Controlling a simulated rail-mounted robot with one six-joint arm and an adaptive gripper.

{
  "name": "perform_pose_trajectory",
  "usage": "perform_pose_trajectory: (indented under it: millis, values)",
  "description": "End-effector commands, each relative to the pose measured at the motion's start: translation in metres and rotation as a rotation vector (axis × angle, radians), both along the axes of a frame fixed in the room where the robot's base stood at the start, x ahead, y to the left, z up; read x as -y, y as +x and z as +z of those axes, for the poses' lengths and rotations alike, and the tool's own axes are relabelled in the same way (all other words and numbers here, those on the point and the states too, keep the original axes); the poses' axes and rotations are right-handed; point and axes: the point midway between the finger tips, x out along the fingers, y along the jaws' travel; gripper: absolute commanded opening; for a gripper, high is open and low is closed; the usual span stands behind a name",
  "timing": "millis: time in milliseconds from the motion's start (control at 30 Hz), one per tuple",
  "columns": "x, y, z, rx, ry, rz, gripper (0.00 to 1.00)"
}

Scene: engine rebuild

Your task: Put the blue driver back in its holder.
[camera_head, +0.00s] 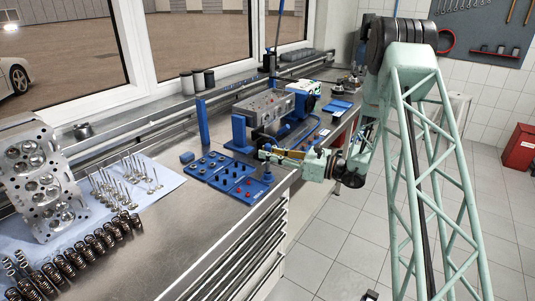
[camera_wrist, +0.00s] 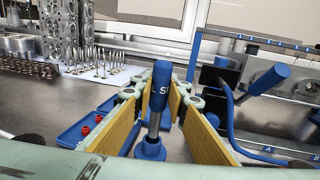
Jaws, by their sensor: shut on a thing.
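The blue driver (camera_wrist: 161,88) stands about upright between the tan-padded fingers of my gripper (camera_wrist: 163,96) in the wrist view. In the head view my gripper (camera_head: 266,153) reaches left over the bench, shut on the driver, which the fingers mostly hide. The small round blue holder (camera_head: 268,177) shows just below the fingers.
Blue trays (camera_head: 215,168) with small parts lie left of my gripper. Behind it stands a blue fixture (camera_head: 239,133) with a grey engine block (camera_head: 265,106). Valves, springs (camera_head: 85,250) and a cylinder head (camera_head: 43,180) lie far left. The metal bench (camera_head: 165,245) is bare in front.

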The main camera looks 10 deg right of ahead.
Motion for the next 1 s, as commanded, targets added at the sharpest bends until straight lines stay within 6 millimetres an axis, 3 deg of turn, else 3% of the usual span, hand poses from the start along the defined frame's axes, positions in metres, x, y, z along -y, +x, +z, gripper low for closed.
perform_pose_trajectory:
  millis: [1000]
  values:
    - [0.000,0.000,-0.012,0.001,-0.001,0.000,0.01]
